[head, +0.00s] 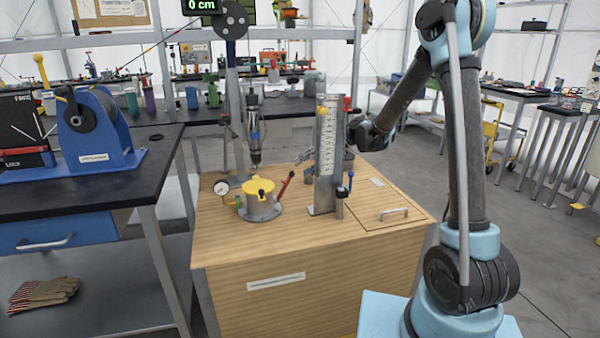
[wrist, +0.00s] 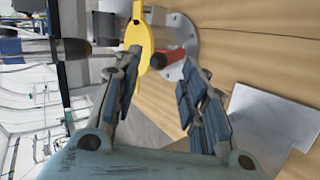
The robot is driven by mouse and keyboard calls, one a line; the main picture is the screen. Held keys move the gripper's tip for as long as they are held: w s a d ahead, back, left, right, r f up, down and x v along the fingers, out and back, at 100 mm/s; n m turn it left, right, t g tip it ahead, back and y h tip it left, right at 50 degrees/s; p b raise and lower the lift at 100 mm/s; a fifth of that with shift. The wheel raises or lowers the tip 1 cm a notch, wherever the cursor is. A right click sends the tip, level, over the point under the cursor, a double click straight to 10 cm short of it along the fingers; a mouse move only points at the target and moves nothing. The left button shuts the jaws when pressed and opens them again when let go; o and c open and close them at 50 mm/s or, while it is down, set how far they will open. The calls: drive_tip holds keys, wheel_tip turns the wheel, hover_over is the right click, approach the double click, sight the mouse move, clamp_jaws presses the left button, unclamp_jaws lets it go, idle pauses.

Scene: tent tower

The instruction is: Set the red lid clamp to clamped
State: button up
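The red lid clamp (head: 286,184) is a short red lever at the right side of a squat grey pot (head: 262,210) with a yellow lid (head: 257,187). It slants up and to the right, away from the lid. In the wrist view the red lever (wrist: 168,58) points towards my gripper, beside the yellow lid (wrist: 139,32). My gripper (wrist: 160,68) is open and empty, with the lever's end appearing between its fingertips. Whether it touches a finger I cannot tell. In the head view my gripper is mostly hidden behind a metal upright.
The metal upright with a scale (head: 328,150) stands on the wooden cabinet (head: 320,245), right of the pot. A round gauge (head: 222,188) is at the pot's left. A vertical tool (head: 254,135) hangs behind it. A black bench (head: 90,190) with a blue machine stands left.

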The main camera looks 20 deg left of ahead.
drive_tip(key=shift+s+v, duration=0.15)
drive_tip(key=shift+v, duration=0.75)
drive_tip(key=shift+s+v, duration=0.15)
drive_tip(key=shift+v, duration=0.75)
drive_tip(key=shift+d+f, duration=0.1)
drive_tip(key=shift+d, duration=0.1)
drive_tip(key=shift+c, duration=0.4)
